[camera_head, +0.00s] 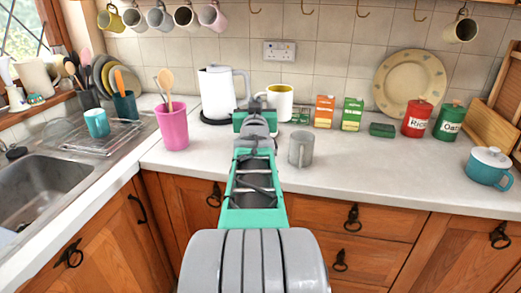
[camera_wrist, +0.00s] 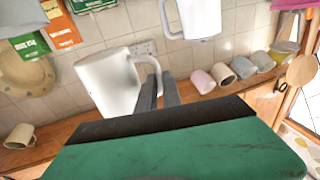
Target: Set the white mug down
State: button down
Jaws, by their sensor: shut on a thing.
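The white mug (camera_head: 280,104), with a yellow inside, is upright beyond the end of my arm in the head view, to the right of the white kettle. Its handle points left, toward my gripper (camera_head: 258,101). In the wrist view, which is turned over, the white mug (camera_wrist: 108,84) fills the left middle, and the two grey fingers (camera_wrist: 158,92) are shut on its handle. My arm hides part of the space below the mug, and I cannot tell whether its base touches the worktop (camera_head: 350,165).
A grey mug (camera_head: 300,149) stands nearer, right of my arm. The kettle (camera_head: 217,92) and pink pot (camera_head: 172,127) are left. An orange box (camera_head: 324,111), green box (camera_head: 352,113) and green tin (camera_head: 381,130) stand right of the mug.

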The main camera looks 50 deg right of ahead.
notch_tip(320, 180, down, 14)
jog(key=shift+f+b, duration=0.1)
jog(key=shift+b, duration=0.3)
jog(key=shift+f, duration=0.15)
jog(key=c, duration=1.5)
grip_release()
